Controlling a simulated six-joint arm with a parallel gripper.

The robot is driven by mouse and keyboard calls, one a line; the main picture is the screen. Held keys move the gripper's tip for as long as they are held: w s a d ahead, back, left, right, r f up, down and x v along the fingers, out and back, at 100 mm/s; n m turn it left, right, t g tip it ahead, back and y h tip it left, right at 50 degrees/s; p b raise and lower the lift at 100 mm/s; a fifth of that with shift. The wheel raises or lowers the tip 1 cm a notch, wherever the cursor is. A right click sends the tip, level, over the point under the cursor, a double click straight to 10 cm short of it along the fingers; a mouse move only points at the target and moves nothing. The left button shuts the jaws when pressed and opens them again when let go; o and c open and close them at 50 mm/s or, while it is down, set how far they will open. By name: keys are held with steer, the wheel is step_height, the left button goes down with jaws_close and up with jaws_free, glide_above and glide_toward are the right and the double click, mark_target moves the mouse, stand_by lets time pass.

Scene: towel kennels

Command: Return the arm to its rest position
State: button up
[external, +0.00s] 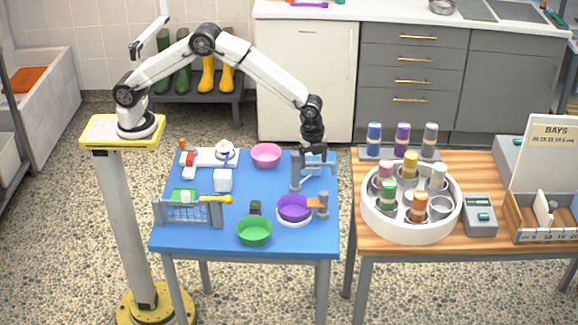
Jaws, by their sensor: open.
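My gripper (314,158) hangs from my white and black arm over the back right part of the blue table (205,240). It points down and is open, with nothing seen between its fingers. It is just above or beside a grey stand-like fixture (296,172); I cannot tell whether they touch. My arm reaches out from a yellow-topped pedestal at the left.
The blue table holds a pink bowl (265,155), a purple bowl (293,207), a green bowl (254,231), a white box (222,180) and a small grey fence (187,212). A wooden table (365,200) at right bears a round white tray (409,232) of coloured rolls.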

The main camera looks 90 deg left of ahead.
steer(key=s+a+r+n, duration=0.1)
steer(key=s+a+n, duration=0.2)
steer(key=s, duration=0.6)
steer(key=s+a+r+n+t, duration=0.1)
steer(key=s+a+r+n, duration=0.1)
steer(key=s+n, duration=0.4)
steer(key=s+a+r+n+t, duration=0.1)
steer(key=s+a+n, duration=0.3)
steer(key=s, duration=0.8)
steer(key=shift+s+r, duration=0.15)
steer(key=shift+r, duration=0.4)
